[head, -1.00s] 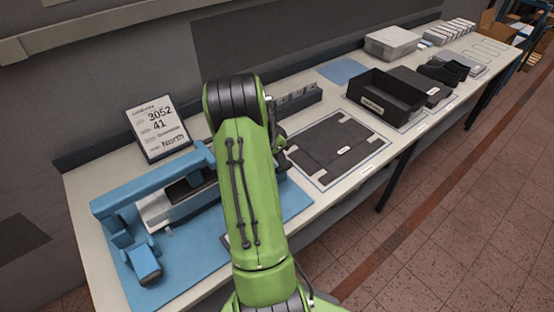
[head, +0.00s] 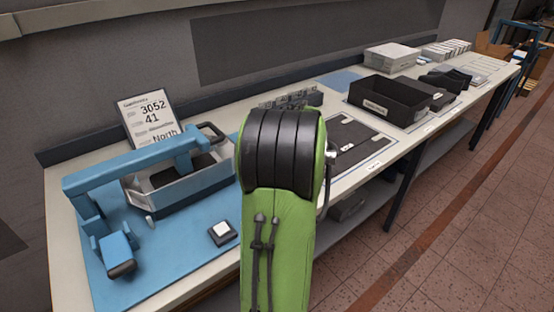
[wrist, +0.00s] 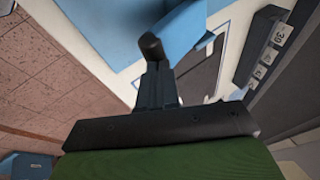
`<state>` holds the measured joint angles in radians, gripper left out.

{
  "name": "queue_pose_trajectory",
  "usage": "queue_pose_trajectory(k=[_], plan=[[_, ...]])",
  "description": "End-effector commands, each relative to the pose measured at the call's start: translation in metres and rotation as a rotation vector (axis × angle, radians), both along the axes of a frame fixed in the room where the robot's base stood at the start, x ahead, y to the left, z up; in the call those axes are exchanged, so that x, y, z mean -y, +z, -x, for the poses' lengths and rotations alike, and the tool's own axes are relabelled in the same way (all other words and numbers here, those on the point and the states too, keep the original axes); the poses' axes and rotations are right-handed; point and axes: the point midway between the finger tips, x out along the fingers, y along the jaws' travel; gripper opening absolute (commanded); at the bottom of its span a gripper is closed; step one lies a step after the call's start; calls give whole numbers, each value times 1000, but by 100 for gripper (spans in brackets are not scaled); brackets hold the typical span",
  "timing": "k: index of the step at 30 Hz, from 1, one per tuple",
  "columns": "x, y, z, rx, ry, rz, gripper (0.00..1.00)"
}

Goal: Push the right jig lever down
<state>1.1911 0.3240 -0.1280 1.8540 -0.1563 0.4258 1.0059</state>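The blue jig (head: 120,178) stands on a blue mat at the left of the bench in the head view, with a grey tray-like body (head: 180,190) under its blue bar. A dark curved handle (head: 213,131) rises at the jig's right end; I cannot tell for sure that it is the right lever. My gripper is hidden behind my green arm in the head view. In the wrist view my gripper (wrist: 157,82) has its dark fingers close together, with no clear gap. A dark rounded knob (wrist: 152,46) shows at the fingertips; contact cannot be told. A blue surface (wrist: 180,28) lies beyond.
A small block with a white top (head: 222,232) sits on the mat's front. A sign (head: 152,118) stands behind the jig. A grey numbered rack (wrist: 268,50) shows in the wrist view. A black open bin (head: 388,99) stands farther right.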

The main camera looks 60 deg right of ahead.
Motion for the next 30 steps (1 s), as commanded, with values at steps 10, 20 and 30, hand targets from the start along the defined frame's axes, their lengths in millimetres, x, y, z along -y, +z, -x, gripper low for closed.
queue_pose_trajectory(k=[10,20,30], plan=[[-7,-28,10,84,5,42,0],[-8,-38,14,83,4,41,0],[-8,-39,15,81,4,41,0]])
